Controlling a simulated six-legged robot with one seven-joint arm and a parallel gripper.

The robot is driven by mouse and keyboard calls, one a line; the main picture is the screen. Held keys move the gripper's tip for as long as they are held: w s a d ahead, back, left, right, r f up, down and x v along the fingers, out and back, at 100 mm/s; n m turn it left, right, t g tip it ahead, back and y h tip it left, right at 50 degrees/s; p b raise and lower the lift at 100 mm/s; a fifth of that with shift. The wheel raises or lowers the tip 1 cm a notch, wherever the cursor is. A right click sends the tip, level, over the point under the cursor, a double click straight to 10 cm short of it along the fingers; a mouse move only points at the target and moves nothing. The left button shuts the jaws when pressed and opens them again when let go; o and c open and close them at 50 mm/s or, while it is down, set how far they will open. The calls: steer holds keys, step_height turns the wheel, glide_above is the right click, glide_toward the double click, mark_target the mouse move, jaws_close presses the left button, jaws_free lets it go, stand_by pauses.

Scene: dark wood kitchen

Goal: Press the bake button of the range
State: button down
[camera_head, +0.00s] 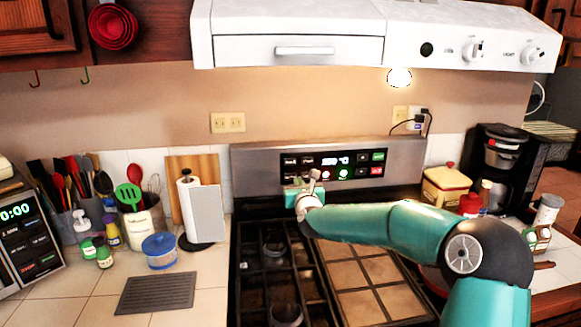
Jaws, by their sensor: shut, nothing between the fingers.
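The range (262,158) stands against the back wall, with a steel backguard and a black control panel (333,173). The panel has a lit display (335,160) and several small buttons, some of them green or red. The button labels are too small to read, so I cannot tell which one is bake. My gripper (312,178) is at the lower left part of the panel, in front of it. It is shut and empty. It hides part of the lower left buttons. I cannot tell whether the fingertips touch the panel.
A white range hood (300,20) hangs above. Utensil holders (145,235), a paper towel stand (190,210) and a cutting board (175,170) stand left of the range. A yellow container (445,188) and a coffee maker (500,160) stand to the right.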

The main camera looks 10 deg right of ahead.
mark_target(291, 160)
steer(key=w, duration=1.3)
steer(key=shift+w, duration=0.2)
steer(key=shift+w, duration=0.35)
steer(key=shift+r, duration=0.45)
steer(key=shift+d, duration=0.15)
